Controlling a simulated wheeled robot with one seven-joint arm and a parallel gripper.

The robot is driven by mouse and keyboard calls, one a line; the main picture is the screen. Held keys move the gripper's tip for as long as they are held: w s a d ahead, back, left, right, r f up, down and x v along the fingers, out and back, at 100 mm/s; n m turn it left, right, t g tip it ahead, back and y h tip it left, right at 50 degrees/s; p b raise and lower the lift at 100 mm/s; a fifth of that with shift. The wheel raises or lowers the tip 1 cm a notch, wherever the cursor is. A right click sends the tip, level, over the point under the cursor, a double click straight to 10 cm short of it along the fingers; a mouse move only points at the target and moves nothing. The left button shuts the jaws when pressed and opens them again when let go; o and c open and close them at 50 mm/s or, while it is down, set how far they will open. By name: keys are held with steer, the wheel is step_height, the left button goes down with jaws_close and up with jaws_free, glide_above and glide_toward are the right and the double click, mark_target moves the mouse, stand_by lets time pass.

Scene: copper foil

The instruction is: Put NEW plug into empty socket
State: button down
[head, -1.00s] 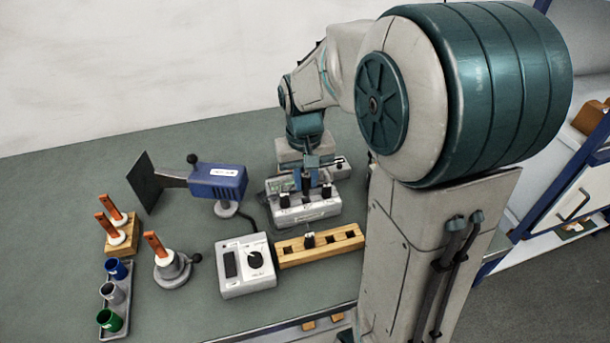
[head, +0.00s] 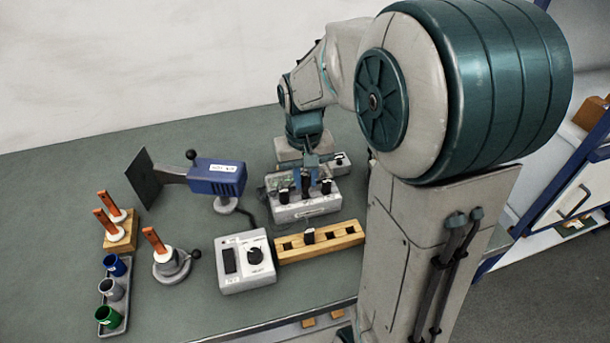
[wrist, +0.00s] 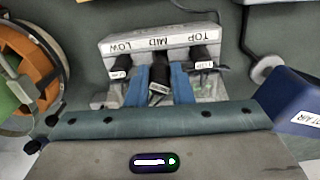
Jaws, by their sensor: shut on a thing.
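A pale socket box (head: 308,213) stands on the bench in front of my arm. The wrist view shows its white strip (wrist: 160,42) reading LOW, MID and TOP. Black plugs with white tags stand at the LOW place (wrist: 122,66) and the TOP place (wrist: 204,63). My gripper (wrist: 159,88) is shut, its blue fingers on either side of the middle plug (wrist: 158,74), in line with MID. The middle plug looks upright in the head view (head: 305,187). The wording on its tag is too small to read, and its lower end is hidden, so I cannot tell how deep it sits.
A wooden rack (head: 345,239) holds one black plug (head: 310,236) among open slots. A grey meter box (head: 246,262) with a knob joins its left end. A blue hot-air tool (head: 218,178), orange-handled pieces (head: 155,241) and a tray of coloured cups (head: 112,290) are to the left.

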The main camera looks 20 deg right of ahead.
mark_target(306, 175)
steer(key=shift+f+b, duration=0.35)
steer(key=shift+f, duration=0.15)
stand_by(0.4)
steer(key=shift+f+b, duration=0.6)
steer(key=shift+f, duration=0.15)
steer(key=shift+f, duration=0.1)
steer(key=c, duration=0.9)
jaws_free()
steer(key=shift+r+p, duration=0.9)
steer(key=shift+r, duration=0.3)
step_height(306, 175, up, 7)
steer(key=p, duration=0.5)
steer(key=shift+f, duration=0.1)
